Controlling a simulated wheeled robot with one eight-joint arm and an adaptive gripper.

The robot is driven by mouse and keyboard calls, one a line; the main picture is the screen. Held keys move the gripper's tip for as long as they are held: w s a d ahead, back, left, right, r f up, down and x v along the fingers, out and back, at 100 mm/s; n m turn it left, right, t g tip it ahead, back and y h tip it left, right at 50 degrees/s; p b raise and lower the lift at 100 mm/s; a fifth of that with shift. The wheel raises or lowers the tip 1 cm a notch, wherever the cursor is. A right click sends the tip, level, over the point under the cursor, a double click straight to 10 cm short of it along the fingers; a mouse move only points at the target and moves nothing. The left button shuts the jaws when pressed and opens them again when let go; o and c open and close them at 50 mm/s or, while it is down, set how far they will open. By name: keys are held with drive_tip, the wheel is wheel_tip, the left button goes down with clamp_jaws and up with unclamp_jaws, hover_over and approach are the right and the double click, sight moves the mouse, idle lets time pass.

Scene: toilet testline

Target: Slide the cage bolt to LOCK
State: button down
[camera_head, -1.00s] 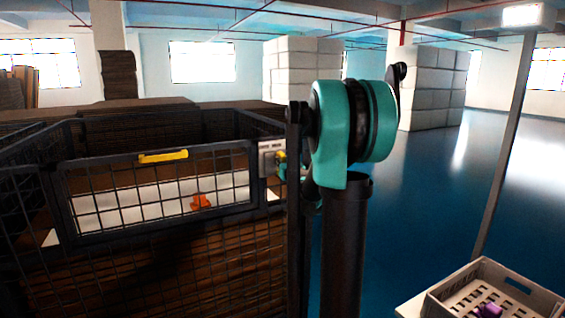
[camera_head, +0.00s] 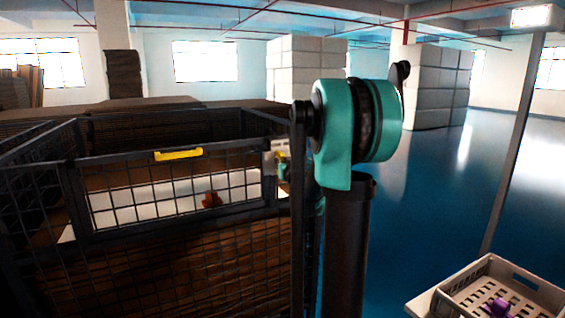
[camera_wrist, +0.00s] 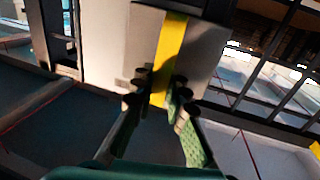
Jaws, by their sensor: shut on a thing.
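The cage (camera_head: 180,225) is dark wire mesh and fills the left of the head view. A light plate (camera_head: 270,147) sits at its right front corner, with a small yellow part (camera_head: 281,157) by it. In the wrist view, the yellow bolt handle (camera_wrist: 169,45) is a strip running across the pale plate (camera_wrist: 205,50). My gripper (camera_wrist: 158,92) is shut on the lower part of the yellow bolt handle, its green fingers on both sides. In the head view my own arm hides most of the gripper. The markings on the plate are not legible.
A front panel with a yellow grip (camera_head: 178,154) is on the cage. A small brownish-orange thing (camera_head: 212,200) is inside. A pale crate (camera_head: 460,290) with a purple item (camera_head: 497,308) stands at lower right. Open blue floor (camera_head: 440,190) lies right of my arm.

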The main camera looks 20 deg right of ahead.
drive_tip(key=shift+a, duration=0.2)
drive_tip(key=c, duration=1.5)
unclamp_jaws()
drive_tip(key=shift+a, duration=0.1)
drive_tip(key=s, duration=1.2)
